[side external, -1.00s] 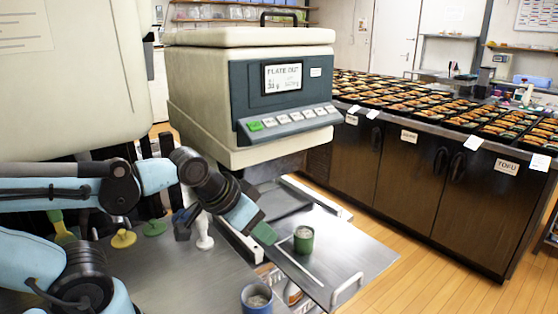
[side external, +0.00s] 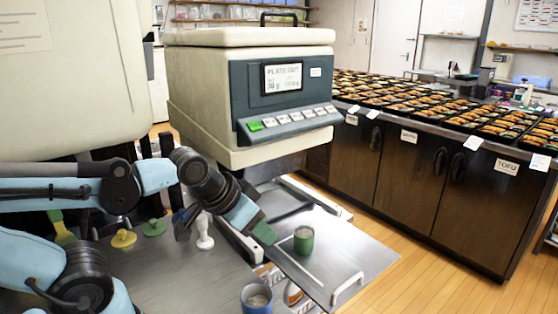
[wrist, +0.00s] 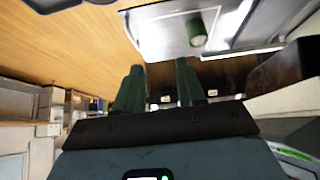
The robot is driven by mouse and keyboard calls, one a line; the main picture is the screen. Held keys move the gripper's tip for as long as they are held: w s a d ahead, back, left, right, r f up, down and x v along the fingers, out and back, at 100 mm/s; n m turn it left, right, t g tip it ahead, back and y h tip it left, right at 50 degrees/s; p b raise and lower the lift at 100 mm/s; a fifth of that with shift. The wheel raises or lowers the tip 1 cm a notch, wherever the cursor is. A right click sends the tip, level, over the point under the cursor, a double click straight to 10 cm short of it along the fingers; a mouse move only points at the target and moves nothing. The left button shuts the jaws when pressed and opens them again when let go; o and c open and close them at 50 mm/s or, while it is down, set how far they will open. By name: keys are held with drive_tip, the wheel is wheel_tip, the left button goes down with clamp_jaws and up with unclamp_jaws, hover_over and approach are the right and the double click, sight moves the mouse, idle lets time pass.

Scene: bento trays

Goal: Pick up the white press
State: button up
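The white press (side external: 204,232) stands upright on the metal counter in the side external view, just left of my wrist and beside a dark blue-grey piece. My gripper (side external: 264,232) is to the right of the press, above the metal shelf in front of the machine, and does not touch the press. In the wrist view my gripper (wrist: 158,75) shows two green fingers standing apart with nothing between them. The press is not visible in the wrist view.
A green cup (side external: 303,240) stands on the shelf close to my gripper, and a blue cup (side external: 257,298) is at the front. Yellow (side external: 123,239) and green (side external: 154,228) presses stand left of the white one. The large machine (side external: 250,90) rises behind.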

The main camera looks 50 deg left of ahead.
drive_tip(key=o, duration=0.4)
drive_tip(key=r+n+g, duration=0.1)
drive_tip(key=n+g, duration=0.6)
drive_tip(key=n, duration=2.4)
hover_over(203, 226)
drive_tip(key=a, duration=0.1)
drive_tip(key=shift+w+r, duration=0.1)
drive_tip(key=shift+w, duration=0.1)
drive_tip(key=shift+s+a+n, duration=0.25)
drive_tip(key=shift+a+n, duration=0.25)
drive_tip(key=shift+n, duration=0.4)
wheel_tip(203, 226, down, 7)
drive_tip(key=shift+r, duration=0.1)
drive_tip(key=shift+w+d+f, duration=0.15)
drive_tip(key=shift+f, duration=1.2)
drive_tip(key=shift+w+d+f, duration=0.1)
drive_tip(key=shift+d+f, duration=0.05)
drive_tip(key=shift+f, duration=1.15)
